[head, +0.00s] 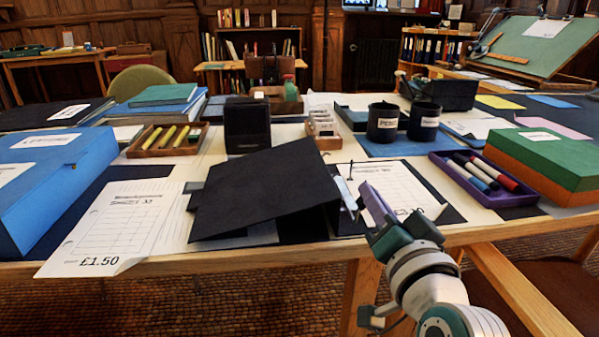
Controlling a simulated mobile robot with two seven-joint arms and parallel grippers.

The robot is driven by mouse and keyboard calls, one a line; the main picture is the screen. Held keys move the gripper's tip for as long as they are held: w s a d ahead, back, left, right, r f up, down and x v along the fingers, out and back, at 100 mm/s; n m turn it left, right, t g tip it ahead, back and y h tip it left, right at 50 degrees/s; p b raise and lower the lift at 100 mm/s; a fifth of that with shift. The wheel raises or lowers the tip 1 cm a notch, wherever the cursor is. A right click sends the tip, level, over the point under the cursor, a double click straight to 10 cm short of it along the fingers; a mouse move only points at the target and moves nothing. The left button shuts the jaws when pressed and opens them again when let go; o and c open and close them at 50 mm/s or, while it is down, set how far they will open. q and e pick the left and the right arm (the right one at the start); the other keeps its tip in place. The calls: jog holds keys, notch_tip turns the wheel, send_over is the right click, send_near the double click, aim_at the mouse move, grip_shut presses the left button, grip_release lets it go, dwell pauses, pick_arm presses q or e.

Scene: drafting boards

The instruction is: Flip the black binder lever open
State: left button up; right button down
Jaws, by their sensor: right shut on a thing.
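The black binder (262,190) sits at the front middle of the table, with its black cover raised and sloping. At its right edge are a small silver metal piece (345,191) and a thin upright post, which look like part of the lever mechanism. My right gripper (402,232) is at the table's front edge, right of the binder. It is shut on a flat purple-grey piece (377,203) that points up toward the metal parts. I cannot tell whether this piece touches the lever or belongs to it. The binder's inside is mostly hidden by the cover. My left gripper is not in view.
A purple tray (488,194) of markers and a green and orange box (548,160) stand at right. Two black cups (383,123) are behind. A blue box (60,180) and a sheet marked £1.50 (112,225) lie at left.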

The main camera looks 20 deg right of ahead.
jog(key=shift+w+a+r+n, duration=0.15)
jog(key=shift+a+n, duration=0.2)
jog(key=shift+n, duration=0.35)
jog(key=shift+a+n+p, duration=0.1)
jog(key=shift+n+p, duration=0.2)
jog(key=shift+p, duration=0.05)
jog(key=c, duration=1.2)
grip_release()
jog(key=shift+c, duration=0.2)
